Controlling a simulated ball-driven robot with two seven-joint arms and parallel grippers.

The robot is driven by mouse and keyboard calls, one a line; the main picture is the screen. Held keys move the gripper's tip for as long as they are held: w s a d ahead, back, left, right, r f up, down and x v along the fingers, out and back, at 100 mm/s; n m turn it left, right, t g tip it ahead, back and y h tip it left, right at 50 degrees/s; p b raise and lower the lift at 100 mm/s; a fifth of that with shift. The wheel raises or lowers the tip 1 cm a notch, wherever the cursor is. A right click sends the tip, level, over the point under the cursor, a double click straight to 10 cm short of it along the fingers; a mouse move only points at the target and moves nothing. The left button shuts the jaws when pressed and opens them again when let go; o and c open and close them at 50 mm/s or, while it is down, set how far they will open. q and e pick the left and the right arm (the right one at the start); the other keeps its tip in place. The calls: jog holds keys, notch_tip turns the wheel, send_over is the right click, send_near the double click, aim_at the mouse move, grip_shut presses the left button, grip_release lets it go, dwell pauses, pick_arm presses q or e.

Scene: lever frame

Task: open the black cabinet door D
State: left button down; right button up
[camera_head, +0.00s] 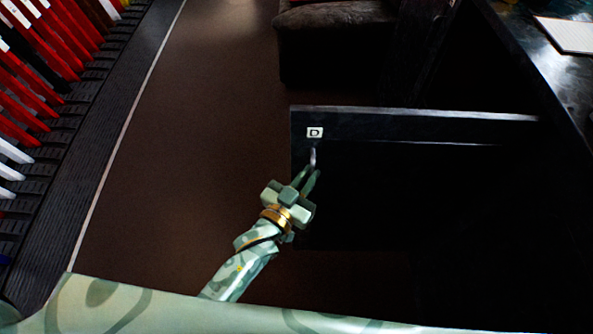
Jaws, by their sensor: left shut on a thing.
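The black cabinet door D (380,126) is right of the middle, with a white label D (314,132) near its upper left corner. Its top edge runs across to the dark cabinet at the right. The door appears to stand out at an angle from the cabinet, swung open. A small pale handle (313,155) sits just below the label. My left gripper (312,172) is shut on this handle. The lower part of the door is lost in dark shadow. My right gripper is not in view.
A black worktop (550,62) with a white sheet (570,34) on it is at the upper right. A dark padded seat (335,40) stands behind the door. A rack of red and white items (35,75) lines the left. Brown floor (190,140) between is clear.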

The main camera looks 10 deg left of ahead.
pick_arm(q)
jog(key=shift+s+d+r, duration=0.15)
jog(key=shift+s+d, duration=0.5)
jog(key=shift+d, duration=0.05)
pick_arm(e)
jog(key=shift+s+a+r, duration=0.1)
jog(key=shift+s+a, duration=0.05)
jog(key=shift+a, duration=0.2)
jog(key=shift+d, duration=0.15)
pick_arm(q)
jog(key=c, duration=1.6)
grip_release()
jog(key=shift+d, duration=0.1)
jog(key=shift+o, duration=0.5)
jog(key=shift+w+d, duration=0.1)
jog(key=shift+d, duration=0.15)
jog(key=shift+a, duration=0.1)
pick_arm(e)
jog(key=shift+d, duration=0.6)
pick_arm(q)
jog(key=shift+a, duration=0.1)
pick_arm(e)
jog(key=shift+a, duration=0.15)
